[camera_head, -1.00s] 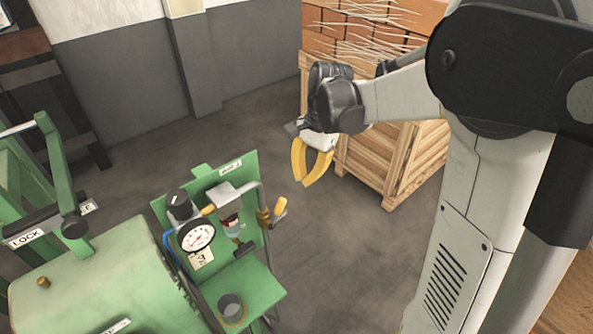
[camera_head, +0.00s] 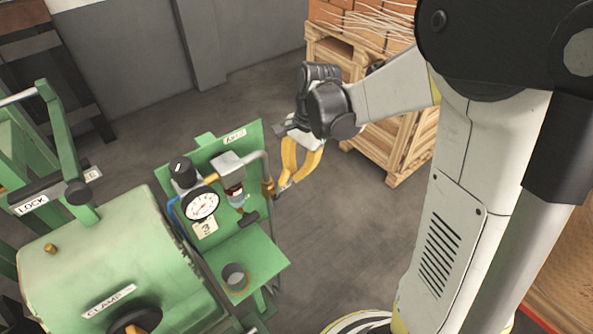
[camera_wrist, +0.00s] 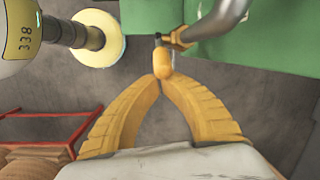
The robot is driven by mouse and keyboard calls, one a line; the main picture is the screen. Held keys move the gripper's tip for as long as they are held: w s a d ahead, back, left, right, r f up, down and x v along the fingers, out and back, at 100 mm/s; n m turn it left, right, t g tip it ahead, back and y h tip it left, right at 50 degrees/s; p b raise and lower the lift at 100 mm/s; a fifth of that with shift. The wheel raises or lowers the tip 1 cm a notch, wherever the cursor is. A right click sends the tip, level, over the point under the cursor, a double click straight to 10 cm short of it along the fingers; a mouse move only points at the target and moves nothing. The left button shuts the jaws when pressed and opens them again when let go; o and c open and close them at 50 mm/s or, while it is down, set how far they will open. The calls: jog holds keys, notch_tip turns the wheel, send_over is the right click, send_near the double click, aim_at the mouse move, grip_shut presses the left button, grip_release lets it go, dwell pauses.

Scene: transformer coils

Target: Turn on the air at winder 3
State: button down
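A green air unit (camera_head: 251,258) stands left of centre in the head view, with a round pressure gauge (camera_head: 202,206), a black knob (camera_head: 182,170) and a grey pipe. A small valve with a brass body (camera_head: 268,188) sits on the pipe's right side. Its yellow handle (camera_wrist: 162,63) shows in the wrist view, its rounded end between my fingertips. My gripper (camera_head: 284,187) has yellow fingers that curve together at the tips and look closed on the handle's end. In the head view the fingers hide most of the handle. A tag on the unit seems to read 3.
A green machine with a CLAMP label (camera_head: 109,301) and a LOCK label (camera_head: 32,205) stands at left. A wooden crate (camera_head: 383,150) stands behind my gripper. Bare floor (camera_head: 340,225) lies right of the air unit. A yellow-collared part marked 338 (camera_wrist: 25,38) shows in the wrist view.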

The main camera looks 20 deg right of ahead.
aim_at(287, 170)
jog(key=shift+s+a+r+t+h+p, duration=0.2)
jog(key=shift+a+r+h, duration=0.15)
jog(key=shift+a+r, duration=0.25)
jog(key=shift+s+a+r+t+h+p, duration=0.1)
jog(key=shift+s+a+r+h+p, duration=0.1)
jog(key=shift+a+r+h, duration=0.35)
jog(key=shift+f, duration=0.1)
